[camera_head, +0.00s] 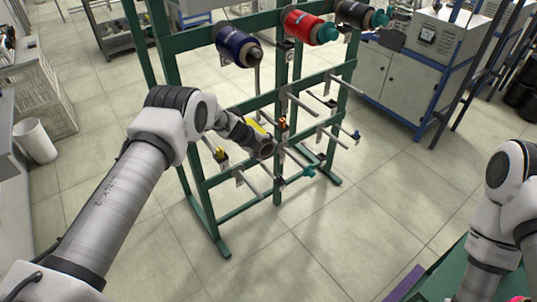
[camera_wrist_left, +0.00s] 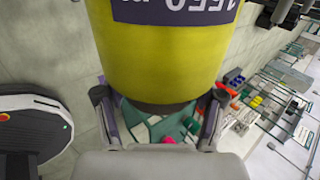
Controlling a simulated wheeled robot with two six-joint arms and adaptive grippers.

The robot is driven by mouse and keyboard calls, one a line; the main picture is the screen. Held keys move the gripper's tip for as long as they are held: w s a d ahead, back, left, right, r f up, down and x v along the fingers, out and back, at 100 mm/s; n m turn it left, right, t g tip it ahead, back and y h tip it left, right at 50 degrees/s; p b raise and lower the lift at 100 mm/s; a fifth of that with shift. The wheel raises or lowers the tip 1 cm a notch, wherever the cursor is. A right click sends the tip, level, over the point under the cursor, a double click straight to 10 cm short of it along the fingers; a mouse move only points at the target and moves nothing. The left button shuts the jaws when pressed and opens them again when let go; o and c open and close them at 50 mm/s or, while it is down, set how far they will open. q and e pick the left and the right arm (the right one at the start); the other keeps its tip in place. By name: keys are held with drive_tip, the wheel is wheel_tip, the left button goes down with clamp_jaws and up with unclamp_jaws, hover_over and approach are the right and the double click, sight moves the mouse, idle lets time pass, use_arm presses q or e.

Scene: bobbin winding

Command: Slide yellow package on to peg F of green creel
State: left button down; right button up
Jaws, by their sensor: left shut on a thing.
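The yellow package (camera_head: 256,128) is in my left gripper (camera_head: 243,133), in front of the green creel (camera_head: 196,158). In the head view the gripper and wrist hide much of it. In the left wrist view the yellow package (camera_wrist_left: 168,58) fills the top middle, with a dark purple printed label, and the gripper's two fingers (camera_wrist_left: 160,108) are on either side of its dark lower end. Bare pegs of the creel show at the middle (camera_head: 300,105) and lower (camera_head: 248,185) levels. I cannot read which is peg F. My right gripper is not in view.
A navy package (camera_head: 236,45), a red package (camera_head: 303,28) and a dark package (camera_head: 355,14) sit on the creel's top row. A grey-and-blue machine (camera_head: 425,60) stands behind at right, a white bin (camera_head: 37,140) at left. The floor in front is clear.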

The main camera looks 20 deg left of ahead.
use_arm(q)
drive_tip(key=shift+w+a+f+b, duration=0.1)
drive_tip(key=shift+w+a+b, duration=0.3)
drive_tip(key=shift+a, duration=0.15)
drive_tip(key=shift+w+a, duration=0.15)
drive_tip(key=shift+a, duration=0.05)
drive_tip(key=shift+w+a+b, duration=0.25)
drive_tip(key=shift+a+b, duration=0.1)
drive_tip(key=shift+b, duration=0.3)
drive_tip(key=shift+w+a+f+b, duration=0.1)
drive_tip(key=shift+w+a+b, duration=0.45)
drive_tip(key=shift+a+b, duration=0.25)
drive_tip(key=shift+w+a+b, duration=0.25)
drive_tip(key=shift+b, duration=0.25)
drive_tip(key=shift+a+r, duration=0.1)
drive_tip(key=shift+r, duration=0.15)
drive_tip(key=shift+f, duration=0.15)
